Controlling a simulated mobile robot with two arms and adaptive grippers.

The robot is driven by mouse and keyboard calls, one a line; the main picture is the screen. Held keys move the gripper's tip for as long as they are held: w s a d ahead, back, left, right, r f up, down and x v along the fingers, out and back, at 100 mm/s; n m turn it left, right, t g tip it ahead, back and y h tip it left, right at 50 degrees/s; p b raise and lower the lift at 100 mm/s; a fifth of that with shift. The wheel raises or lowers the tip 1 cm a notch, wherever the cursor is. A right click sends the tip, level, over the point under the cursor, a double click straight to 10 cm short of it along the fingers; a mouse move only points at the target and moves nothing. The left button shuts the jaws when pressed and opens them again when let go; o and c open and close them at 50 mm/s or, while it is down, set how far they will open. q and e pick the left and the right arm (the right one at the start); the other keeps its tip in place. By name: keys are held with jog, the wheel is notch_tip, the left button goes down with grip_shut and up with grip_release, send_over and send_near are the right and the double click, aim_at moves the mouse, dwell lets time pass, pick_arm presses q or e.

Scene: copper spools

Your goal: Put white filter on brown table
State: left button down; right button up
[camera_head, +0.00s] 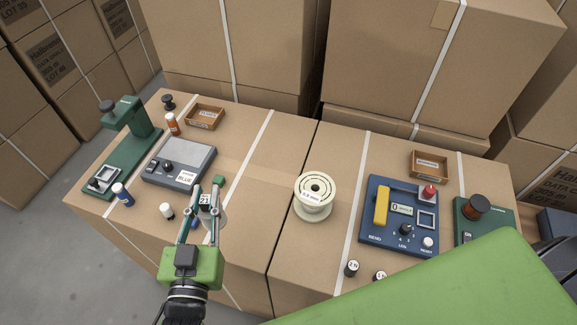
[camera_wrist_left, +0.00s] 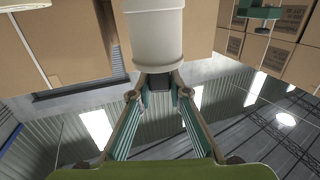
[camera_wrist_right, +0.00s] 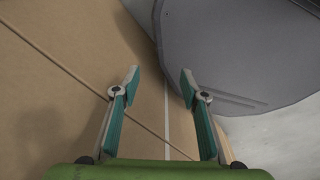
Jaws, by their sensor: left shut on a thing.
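My left gripper (camera_head: 206,190) is shut on a white cylindrical thing, which I take to be the white filter (camera_wrist_left: 155,35). In the left wrist view the filter stands beyond the closed fingertips. In the head view it is mostly hidden behind the fingers, over the left part of the work surface. I cannot tell whether it touches the surface. The brown surface, cardboard-box tops (camera_head: 262,200) with pale straps, serves as the table. My right gripper (camera_wrist_right: 160,82) is open and empty in the right wrist view, and out of sight in the head view.
A cream spool (camera_head: 315,195) stands mid-surface. A grey device (camera_head: 179,160) and green stand (camera_head: 133,150) are left; a blue panel (camera_head: 399,215) is right. Small bottles (camera_head: 123,195) and brown trays (camera_head: 429,166) lie around. Bare cardboard flanks the spool.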

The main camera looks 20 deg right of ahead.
pick_arm(q)
jog(key=s+d+r+m+g+h+p, duration=0.1)
jog(key=s+d+m+h+p, duration=0.2)
jog(key=d, duration=0.4)
jog(key=s+d+r+m+g+h+p, duration=0.1)
jog(key=s+d+r+h+p, duration=0.1)
jog(key=s+d, duration=0.35)
pick_arm(e)
notch_tip(320, 180, up, 7)
jog(key=s+d, duration=0.1)
jog(key=s, duration=0.1)
pick_arm(q)
jog(key=w+a+f+b, duration=0.2)
jog(key=w+f+b, duration=0.2)
jog(key=w+a+f+b, duration=0.3)
jog(key=w+f+b, duration=0.1)
jog(key=f+b, duration=0.1)
jog(key=w+a+f+b, duration=0.2)
jog(key=w+f+b, duration=0.2)
jog(key=w+b, duration=0.1)
jog(key=shift+a+f, duration=0.3)
jog(key=shift+f, duration=0.05)
jog(key=shift+r, duration=0.15)
pick_arm(e)
notch_tip(320, 180, down, 14)
jog(key=w, duration=0.1)
jog(key=shift+w+a, duration=0.15)
jog(key=shift+a, duration=0.05)
